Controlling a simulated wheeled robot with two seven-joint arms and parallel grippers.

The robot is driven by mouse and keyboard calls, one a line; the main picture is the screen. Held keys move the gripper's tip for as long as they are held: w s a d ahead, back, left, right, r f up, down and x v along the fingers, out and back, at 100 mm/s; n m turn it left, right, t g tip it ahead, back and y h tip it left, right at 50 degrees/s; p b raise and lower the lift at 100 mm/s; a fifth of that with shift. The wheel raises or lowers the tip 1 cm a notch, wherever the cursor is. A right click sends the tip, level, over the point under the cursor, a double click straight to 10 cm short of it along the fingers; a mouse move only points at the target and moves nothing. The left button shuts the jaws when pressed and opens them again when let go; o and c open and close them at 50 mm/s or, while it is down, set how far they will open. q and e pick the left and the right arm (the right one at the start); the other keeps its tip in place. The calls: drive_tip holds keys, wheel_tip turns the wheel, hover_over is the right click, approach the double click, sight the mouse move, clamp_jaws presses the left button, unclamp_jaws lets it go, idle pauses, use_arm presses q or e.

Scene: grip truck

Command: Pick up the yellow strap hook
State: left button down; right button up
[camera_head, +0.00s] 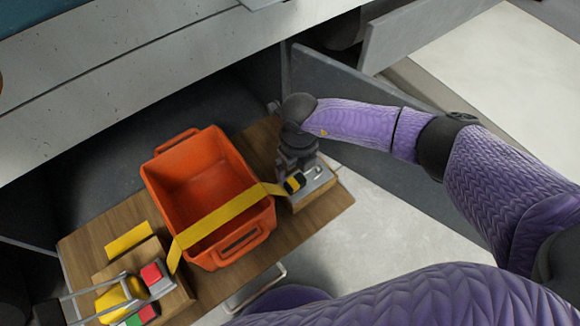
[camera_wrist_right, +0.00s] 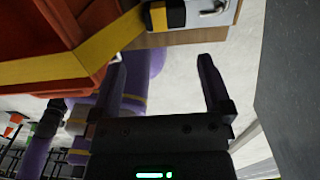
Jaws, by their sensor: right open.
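The yellow strap hook (camera_head: 294,183), a yellow-and-black end piece on the strap, sits by a silver metal plate on a wooden block at the right of the orange crate. It shows at the top edge of the right wrist view (camera_wrist_right: 165,15), partly cut off. The yellow strap (camera_head: 220,215) runs across the crate (camera_head: 158,185). My right gripper (camera_head: 299,166) is above and behind the hook in the head view. In the wrist view its two fingers (camera_wrist_right: 164,75) are spread apart with nothing between them, and the hook is beyond the fingertips.
The crate stands on a wooden board (camera_head: 85,235). A silver latch (camera_wrist_right: 208,12) lies beside the hook. A grey panel (camera_head: 350,100) stands behind my right arm. Pale floor lies at right.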

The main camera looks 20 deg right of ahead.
sight(297, 183)
drive_tip(key=shift+w+d+f, duration=0.15)
drive_tip(key=shift+w+d, duration=0.05)
drive_tip(key=f+b, duration=0.6)
drive_tip(key=f, duration=0.3)
drive_tip(key=shift+s+f, duration=0.15)
drive_tip(key=shift+s, duration=0.05)
drive_tip(key=shift+f+b, duration=0.4)
drive_tip(key=shift+b, duration=0.1)
drive_tip(key=shift+r, duration=0.3)
drive_tip(key=shift+c, duration=1)
drive_tip(key=c, duration=0.7)
drive_tip(key=shift+c, duration=1.3)
use_arm(q)
wheel_tip(297, 183, down, 6)
drive_tip(key=s, duration=0.2)
drive_tip(key=shift+g, duration=0.3)
use_arm(e)
drive_tip(key=shift+w, duration=0.1)
